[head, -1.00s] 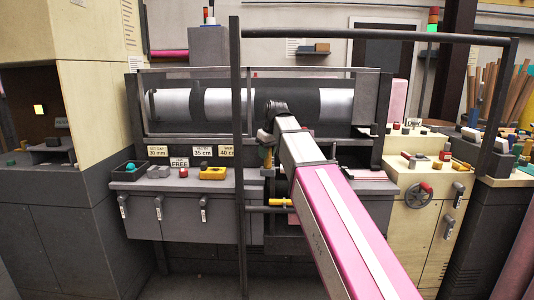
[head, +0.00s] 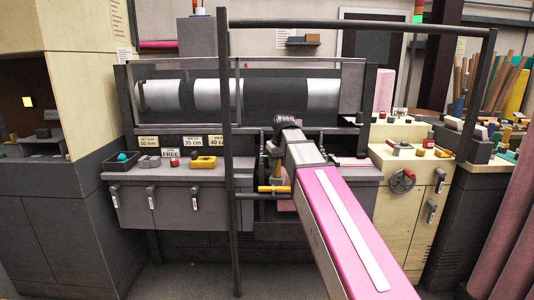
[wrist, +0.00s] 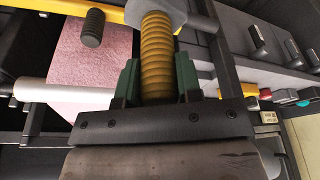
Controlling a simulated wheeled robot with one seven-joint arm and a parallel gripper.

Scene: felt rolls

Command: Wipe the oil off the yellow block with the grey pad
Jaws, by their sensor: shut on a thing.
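A yellow block (head: 203,162) with a dark patch on top sits on the grey counter, left of my gripper. Small grey pieces (head: 150,162) lie further left on the counter; I cannot tell whether one is the grey pad. My gripper (wrist: 158,82) has green fingers, shut on a ribbed yellow-brown handle (wrist: 158,50). The handle's far end meets a grey part at the top of the wrist view. In the head view my gripper (head: 275,170) is at the machine's front opening, partly hidden by my arm, apart from the yellow block.
A yellow bar (head: 273,189) crosses the opening by my gripper. A dark upright post (head: 230,200) stands left of my arm. A pink sheet (wrist: 95,70) and a white rod (wrist: 40,91) show in the wrist view. A dark tray (head: 122,163) holds a teal ball.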

